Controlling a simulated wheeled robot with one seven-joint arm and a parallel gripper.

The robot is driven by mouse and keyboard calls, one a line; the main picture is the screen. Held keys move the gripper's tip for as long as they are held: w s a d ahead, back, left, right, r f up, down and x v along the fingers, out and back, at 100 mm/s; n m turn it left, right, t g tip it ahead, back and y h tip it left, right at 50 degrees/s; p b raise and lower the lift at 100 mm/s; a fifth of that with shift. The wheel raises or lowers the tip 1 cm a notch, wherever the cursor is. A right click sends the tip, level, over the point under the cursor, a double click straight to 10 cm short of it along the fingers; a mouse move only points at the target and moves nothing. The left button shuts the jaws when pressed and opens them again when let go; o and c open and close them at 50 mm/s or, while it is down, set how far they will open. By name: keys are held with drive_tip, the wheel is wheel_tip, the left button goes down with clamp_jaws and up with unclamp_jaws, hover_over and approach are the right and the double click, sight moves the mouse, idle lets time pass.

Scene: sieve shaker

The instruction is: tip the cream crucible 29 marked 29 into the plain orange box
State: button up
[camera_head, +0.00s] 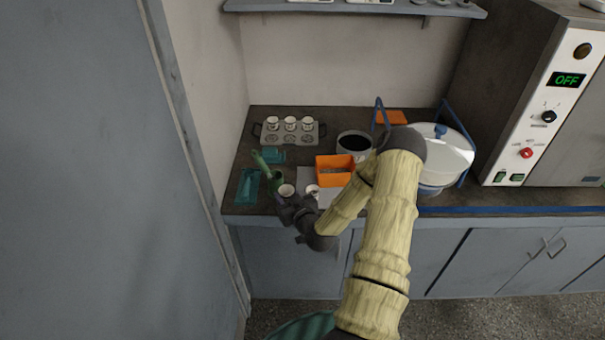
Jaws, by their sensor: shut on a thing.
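My gripper (285,197) is over the front left of the bench, shut on a small cream crucible (287,189) that looks roughly upright. The number on it is too small to read. The orange box (334,181) stands to the right of my gripper and a little farther back, open at the top. Its inside looks greyish, and I cannot tell what lies in it. A second pale cup (312,189) is just right of my gripper, in front of the box. My gripper's dark body hides part of the bench there.
A grey rack (290,138) holding several white cups stands behind. A dark-filled pot (354,143) is behind the box. A green item (266,168) and teal tray (246,187) lie left. A white round vessel (445,155) stands right, beside my arm.

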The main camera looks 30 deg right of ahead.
drive_tip(key=s+a+r+p, duration=0.3)
drive_tip(key=a+p, duration=0.4)
drive_tip(key=s+a+r+p, duration=0.3)
drive_tip(key=s+a+p, duration=0.1)
drive_tip(key=a+p, duration=0.3)
drive_tip(key=shift+s+a+y, duration=0.2)
drive_tip(key=shift+a+y, duration=0.1)
drive_tip(key=shift+a, duration=0.45)
